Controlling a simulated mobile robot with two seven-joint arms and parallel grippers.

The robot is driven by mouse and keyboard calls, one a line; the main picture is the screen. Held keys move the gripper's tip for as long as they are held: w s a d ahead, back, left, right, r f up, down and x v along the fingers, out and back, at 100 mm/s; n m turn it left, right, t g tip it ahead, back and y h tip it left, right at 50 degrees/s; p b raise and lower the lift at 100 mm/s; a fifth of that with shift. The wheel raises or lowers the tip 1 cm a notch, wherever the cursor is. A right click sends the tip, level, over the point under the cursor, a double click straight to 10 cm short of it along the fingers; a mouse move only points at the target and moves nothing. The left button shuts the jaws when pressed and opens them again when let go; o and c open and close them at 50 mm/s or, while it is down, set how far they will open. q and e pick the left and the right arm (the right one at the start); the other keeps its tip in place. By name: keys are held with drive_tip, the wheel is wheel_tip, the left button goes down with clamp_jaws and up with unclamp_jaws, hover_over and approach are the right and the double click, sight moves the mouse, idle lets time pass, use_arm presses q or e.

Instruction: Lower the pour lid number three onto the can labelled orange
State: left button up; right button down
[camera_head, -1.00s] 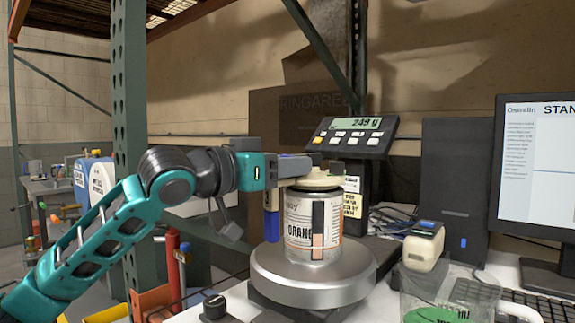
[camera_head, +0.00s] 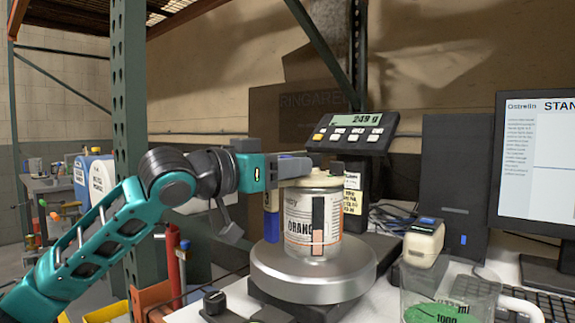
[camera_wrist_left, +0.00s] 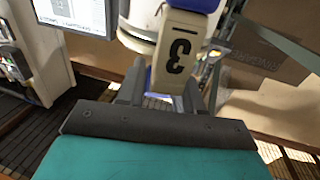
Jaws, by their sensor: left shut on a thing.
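The can labelled orange (camera_head: 298,215) stands upright on a round metal scale platform (camera_head: 312,287) in the head view. The cream pour lid (camera_head: 325,181) is at the can's top rim, roughly level. I cannot tell whether it rests on the rim or is just above it. My left gripper (camera_head: 303,167) reaches in from the left and is shut on the lid. In the left wrist view, the lid's cream part with a black 3 (camera_wrist_left: 178,48) shows beyond the fingers (camera_wrist_left: 160,95); the can is mostly hidden there. My right gripper is not in view.
The scale display (camera_head: 352,130) behind the can reads 249 g. A blue piece (camera_head: 271,226) hangs left of the can. A clear beaker with green contents (camera_head: 440,313), a small cream device (camera_head: 423,245) and a monitor (camera_head: 540,170) stand to the right. A green post (camera_head: 129,150) rises left.

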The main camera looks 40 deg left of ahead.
use_arm(q)
drive_tip(key=shift+f, duration=0.15)
drive_tip(key=o, duration=1.2)
drive_tip(key=shift+c, duration=0.2)
drive_tip(key=shift+s+a+f+b, duration=0.2)
drive_tip(key=shift+s+b, duration=0.25)
drive_tip(key=b+v, duration=0.5)
drive_tip(key=v, duration=0.7)
drive_tip(key=shift+r, duration=0.2)
